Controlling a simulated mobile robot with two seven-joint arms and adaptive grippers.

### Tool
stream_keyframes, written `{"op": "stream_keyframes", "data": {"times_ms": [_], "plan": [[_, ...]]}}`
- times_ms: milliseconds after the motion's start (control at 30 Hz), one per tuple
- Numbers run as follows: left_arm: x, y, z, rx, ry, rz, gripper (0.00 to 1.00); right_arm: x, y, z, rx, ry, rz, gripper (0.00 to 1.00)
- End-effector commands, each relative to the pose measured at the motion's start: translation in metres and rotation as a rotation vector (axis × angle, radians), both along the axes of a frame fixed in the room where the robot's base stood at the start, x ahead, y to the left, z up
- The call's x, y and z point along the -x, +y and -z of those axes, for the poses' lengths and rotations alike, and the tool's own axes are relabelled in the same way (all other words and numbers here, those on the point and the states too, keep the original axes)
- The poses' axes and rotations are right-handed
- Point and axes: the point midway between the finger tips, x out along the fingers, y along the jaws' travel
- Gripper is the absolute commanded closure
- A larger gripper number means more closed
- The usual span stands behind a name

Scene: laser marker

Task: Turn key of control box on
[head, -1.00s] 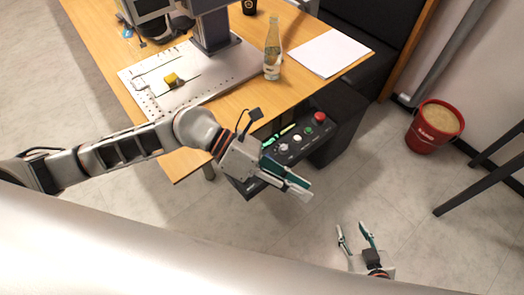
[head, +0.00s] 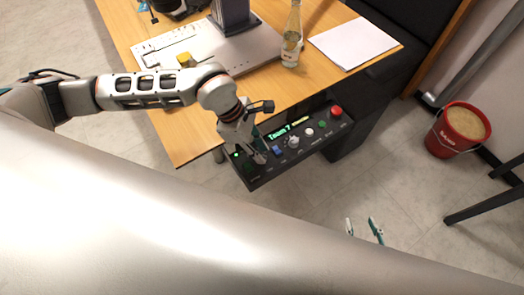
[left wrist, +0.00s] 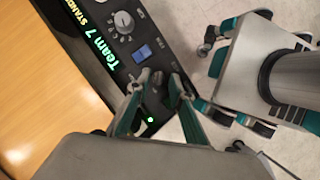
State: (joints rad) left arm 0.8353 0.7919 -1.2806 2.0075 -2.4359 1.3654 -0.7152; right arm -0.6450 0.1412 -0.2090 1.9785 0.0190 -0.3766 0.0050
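The black control box (head: 300,151) is mounted under the table's front edge, with a lit display, a grey knob (head: 292,141), a blue switch (head: 277,151) and a red button (head: 336,112). My left gripper (head: 262,153) is over its left end. In the left wrist view, the fingers of my left gripper (left wrist: 160,82) stand apart on either side of a small dark key (left wrist: 156,79), near the blue switch (left wrist: 142,53). Contact with the key cannot be made out. A green light (left wrist: 150,119) glows beside it. My right gripper (head: 364,228) is open and empty above the floor.
The wooden table (head: 185,136) carries the marker's metal plate (head: 255,53), a yellow block (head: 185,60), a glass bottle (head: 292,40) and white paper (head: 354,43). A red bucket (head: 457,137) stands on the floor at right.

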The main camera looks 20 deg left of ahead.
Motion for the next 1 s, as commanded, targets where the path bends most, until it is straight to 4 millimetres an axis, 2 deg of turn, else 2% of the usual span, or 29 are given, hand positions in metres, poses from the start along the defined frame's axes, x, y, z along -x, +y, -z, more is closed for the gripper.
{"op": "stream_keyframes", "data": {"times_ms": [133, 433, 467, 533, 1000], "plan": [[-0.0009, -0.0047, 0.0106, 0.001, -0.001, 0.000, 0.78, -0.0002, -0.0002, 0.0006, 0.001, 0.000, 0.000, 0.60], [-0.0010, -0.0056, 0.0126, 0.001, -0.001, 0.001, 0.78, -0.0026, -0.0006, -0.0015, 0.002, -0.006, 0.001, 0.60], [-0.0010, -0.0056, 0.0126, 0.001, -0.001, 0.001, 0.81, -0.0027, -0.0007, -0.0016, 0.002, -0.006, 0.001, 0.60], [-0.0010, -0.0056, 0.0125, 0.001, -0.001, 0.000, 0.99, -0.0029, -0.0006, -0.0017, 0.001, -0.006, 0.002, 0.60], [-0.0013, -0.0055, 0.0124, 0.001, -0.001, 0.043, 1.00, -0.0029, -0.0007, -0.0010, 0.000, -0.007, 0.003, 0.60]]}}
